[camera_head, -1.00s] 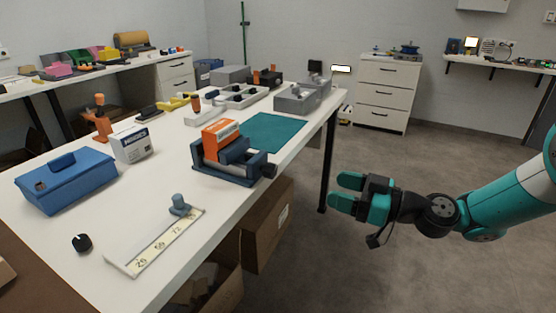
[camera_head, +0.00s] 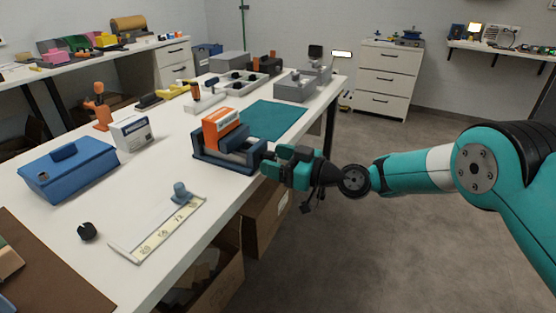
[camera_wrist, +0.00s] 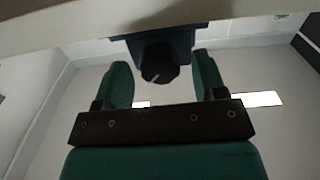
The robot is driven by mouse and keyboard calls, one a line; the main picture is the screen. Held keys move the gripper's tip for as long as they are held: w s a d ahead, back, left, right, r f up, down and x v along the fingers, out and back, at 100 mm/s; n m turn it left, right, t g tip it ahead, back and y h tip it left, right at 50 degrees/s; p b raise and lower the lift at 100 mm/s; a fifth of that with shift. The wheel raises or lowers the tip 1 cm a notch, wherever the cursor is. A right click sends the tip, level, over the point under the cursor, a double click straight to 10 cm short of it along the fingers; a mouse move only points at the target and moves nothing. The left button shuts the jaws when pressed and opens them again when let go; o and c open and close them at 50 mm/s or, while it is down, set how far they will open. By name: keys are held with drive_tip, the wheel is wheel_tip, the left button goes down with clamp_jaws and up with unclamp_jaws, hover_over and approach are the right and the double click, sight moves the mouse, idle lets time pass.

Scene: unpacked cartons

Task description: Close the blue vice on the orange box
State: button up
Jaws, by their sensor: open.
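The blue vice (camera_head: 213,162) stands near the right edge of the white table. The orange box (camera_head: 222,128) sits upright between its jaws; I cannot tell if the moving jaw touches it. My gripper (camera_head: 268,167) is open at the vice's right end, just off the table edge, and covers the vice's knob in the head view. In the wrist view the dark knob (camera_wrist: 157,65) lies ahead, between the two green fingers of my gripper (camera_wrist: 163,75), without visible contact. The orange box is hidden in the wrist view.
The white table (camera_head: 180,200) edge runs close by my gripper. A teal mat (camera_head: 272,121) lies behind the vice. A white and blue carton (camera_head: 131,134), a blue toolbox (camera_head: 66,172) and a ruled plate (camera_head: 160,232) stand left and in front. Open cartons (camera_head: 263,217) are below the table.

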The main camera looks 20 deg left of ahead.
drive_tip(key=c, duration=0.9)
drive_tip(key=shift+m, duration=0.3)
